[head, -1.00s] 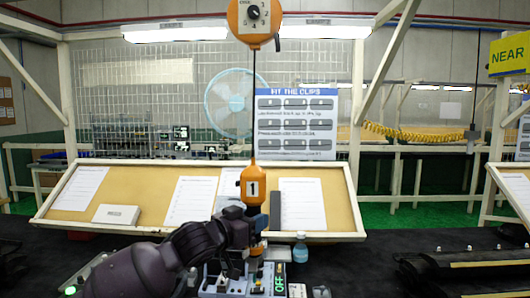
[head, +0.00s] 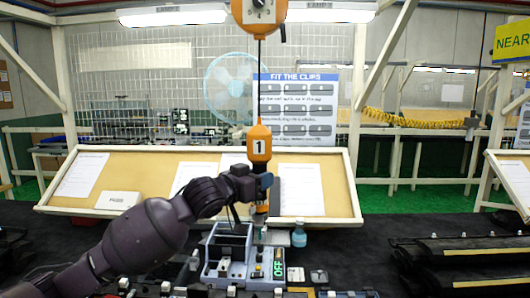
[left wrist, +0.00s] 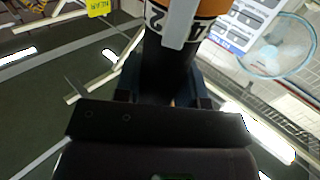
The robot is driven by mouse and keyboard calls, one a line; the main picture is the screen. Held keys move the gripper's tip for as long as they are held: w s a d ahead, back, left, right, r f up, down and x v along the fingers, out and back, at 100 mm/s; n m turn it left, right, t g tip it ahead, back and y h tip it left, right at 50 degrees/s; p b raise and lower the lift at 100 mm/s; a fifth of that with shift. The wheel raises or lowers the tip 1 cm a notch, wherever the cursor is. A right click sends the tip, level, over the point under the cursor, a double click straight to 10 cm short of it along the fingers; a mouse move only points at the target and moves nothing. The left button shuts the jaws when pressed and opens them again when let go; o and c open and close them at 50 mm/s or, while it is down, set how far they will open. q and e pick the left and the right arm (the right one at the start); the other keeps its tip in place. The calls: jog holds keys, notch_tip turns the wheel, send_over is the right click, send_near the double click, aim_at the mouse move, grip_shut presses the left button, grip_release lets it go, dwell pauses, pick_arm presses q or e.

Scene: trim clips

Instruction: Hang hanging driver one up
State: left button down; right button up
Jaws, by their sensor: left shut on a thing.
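The hanging driver one (head: 259,143) is an orange tool with a white label reading 1. It hangs upright on a cable below an orange balancer (head: 259,12). My left gripper (head: 262,188) is shut on its dark lower body, above the bench. In the left wrist view the driver's dark body (left wrist: 168,78) stands between my left fingers (left wrist: 163,95), with its orange, labelled part above them. The driver's lower end is partly hidden by my gripper. My right gripper is not in view.
A tilted board with papers (head: 330,180) is behind. Dark trim parts (head: 470,250) lie at right.

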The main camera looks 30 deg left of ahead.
pick_arm(q)
jog(key=shift+w+a+r, duration=0.1)
jog(key=shift+w+r, duration=0.25)
jog(key=shift+w, duration=0.25)
jog(key=shift+w+a+r, duration=0.1)
jog(key=shift+w+r, duration=0.25)
jog(key=shift+w, duration=0.3)
jog(key=shift+w+a+r, duration=0.1)
jog(key=shift+w+r, duration=0.25)
jog(key=shift+w, duration=0.25)
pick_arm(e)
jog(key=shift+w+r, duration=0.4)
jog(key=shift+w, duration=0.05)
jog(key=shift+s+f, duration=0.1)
pick_arm(q)
jog(key=c, duration=1.1)
grip_release()
jog(key=o, duration=1.1)
jog(key=shift+f, duration=0.1)
